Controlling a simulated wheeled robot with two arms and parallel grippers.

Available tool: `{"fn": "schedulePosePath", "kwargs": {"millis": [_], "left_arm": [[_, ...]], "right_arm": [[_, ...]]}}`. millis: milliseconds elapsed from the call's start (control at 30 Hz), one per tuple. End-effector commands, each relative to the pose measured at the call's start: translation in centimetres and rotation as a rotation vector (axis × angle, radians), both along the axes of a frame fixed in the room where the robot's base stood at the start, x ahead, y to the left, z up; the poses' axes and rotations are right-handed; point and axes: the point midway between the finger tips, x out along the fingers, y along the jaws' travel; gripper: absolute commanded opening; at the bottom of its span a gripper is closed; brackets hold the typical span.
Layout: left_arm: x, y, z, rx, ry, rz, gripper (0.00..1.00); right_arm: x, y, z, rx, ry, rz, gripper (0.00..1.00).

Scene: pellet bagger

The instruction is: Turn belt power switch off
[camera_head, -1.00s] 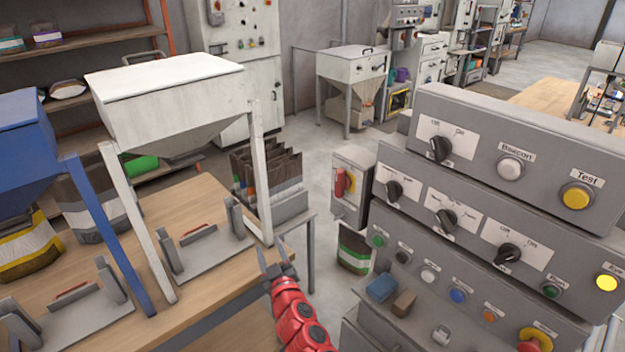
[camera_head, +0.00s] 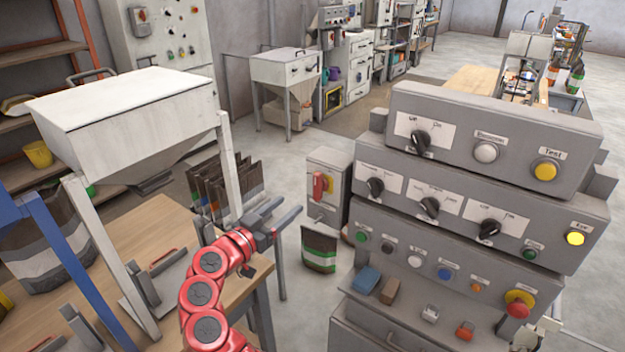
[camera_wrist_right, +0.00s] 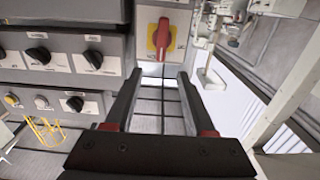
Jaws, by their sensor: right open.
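A red rotary handle (camera_head: 320,185) on a yellow plate sits on a grey box (camera_head: 327,208) at the left side of the control console. The same red handle (camera_wrist_right: 163,38) is upright at the top middle of the right wrist view, beyond the fingertips. My right gripper (camera_head: 287,209) is open and empty, left of and slightly below the box in the head view, apart from the handle. Black rotary knobs with Off/On-type plates (camera_head: 421,140) are on the console; their small labels are hard to read. My left gripper is not in view.
The grey console (camera_head: 480,190) carries several knobs, buttons and a red stop button (camera_head: 519,304). A wooden table (camera_head: 165,240) with a white hopper (camera_head: 125,110) stands at left. A bag (camera_head: 318,250) is on the floor below the box. Open floor lies behind.

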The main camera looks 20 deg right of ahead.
Motion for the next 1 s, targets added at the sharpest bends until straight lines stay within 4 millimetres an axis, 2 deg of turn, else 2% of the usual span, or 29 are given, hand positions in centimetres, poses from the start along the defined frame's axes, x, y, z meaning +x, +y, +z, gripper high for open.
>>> {"fn": "schedulePosePath", "kwargs": {"millis": [33,200,400,633,967,1000], "left_arm": [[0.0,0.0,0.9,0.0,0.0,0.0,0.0],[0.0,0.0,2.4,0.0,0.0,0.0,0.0],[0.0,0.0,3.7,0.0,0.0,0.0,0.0],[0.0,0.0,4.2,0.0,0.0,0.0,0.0],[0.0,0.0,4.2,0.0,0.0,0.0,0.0],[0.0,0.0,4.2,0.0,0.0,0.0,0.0]], "right_arm": [[0.7,-1.2,0.5,-0.001,0.002,-0.004,0.55],[3.3,-4.4,0.5,-0.003,0.004,-0.003,0.55],[5.9,-7.6,0.3,-0.002,0.004,0.001,0.55],[7.3,-9.2,0.1,-0.002,0.002,0.004,0.55],[7.5,-9.4,0.0,-0.001,0.001,0.005,0.55],[7.5,-9.4,0.0,-0.001,0.0,0.005,0.48]]}}
